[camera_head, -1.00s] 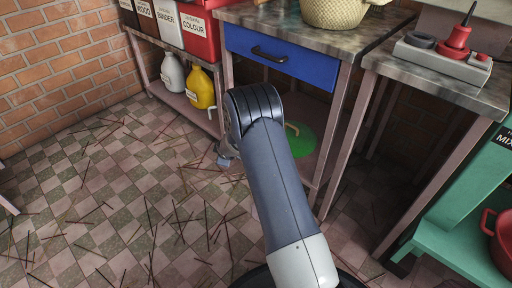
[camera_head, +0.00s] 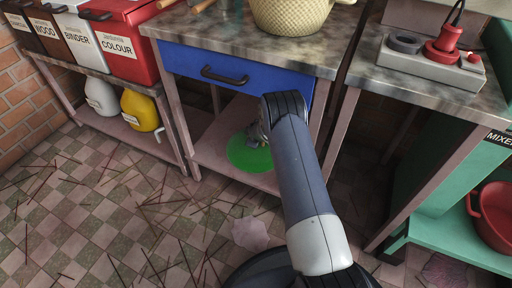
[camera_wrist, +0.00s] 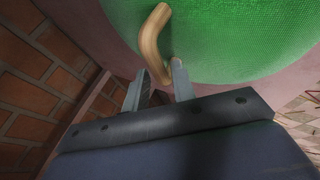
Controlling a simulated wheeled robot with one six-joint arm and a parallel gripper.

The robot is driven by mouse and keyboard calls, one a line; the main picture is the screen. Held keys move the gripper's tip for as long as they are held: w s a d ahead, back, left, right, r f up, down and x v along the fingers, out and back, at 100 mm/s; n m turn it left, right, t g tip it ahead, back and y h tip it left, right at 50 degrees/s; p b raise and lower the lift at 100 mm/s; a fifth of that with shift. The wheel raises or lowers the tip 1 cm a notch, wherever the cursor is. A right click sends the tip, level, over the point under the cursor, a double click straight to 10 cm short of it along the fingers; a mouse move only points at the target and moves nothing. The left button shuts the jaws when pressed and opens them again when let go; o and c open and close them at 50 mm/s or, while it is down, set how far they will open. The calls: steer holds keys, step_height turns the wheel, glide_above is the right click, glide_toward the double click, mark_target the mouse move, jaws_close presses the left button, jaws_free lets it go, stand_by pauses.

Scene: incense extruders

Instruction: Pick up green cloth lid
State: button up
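The green cloth lid (camera_head: 240,158) is round and lies on the lower shelf under the blue drawer. In the wrist view the lid (camera_wrist: 235,40) fills the top right, with a curved wooden handle (camera_wrist: 152,40) on it. My gripper (camera_wrist: 159,72) is open, its two metal fingers apart. The near end of the handle shows between the fingertips, close to the right finger. Whether a finger touches it I cannot tell. In the head view my gripper (camera_head: 256,138) is at the lid, partly hidden behind my arm.
The blue drawer (camera_head: 235,75) and worktop sit above the shelf (camera_head: 212,155). Table legs stand on both sides. A yellow jug (camera_head: 140,110) and a white jug (camera_head: 101,97) are on the left shelf. A green mixer stand (camera_head: 440,180) is at the right.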

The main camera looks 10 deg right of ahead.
steer(key=shift+b+x, duration=0.3)
steer(key=shift+x, duration=0.7)
steer(key=shift+c, duration=0.5)
jaws_close()
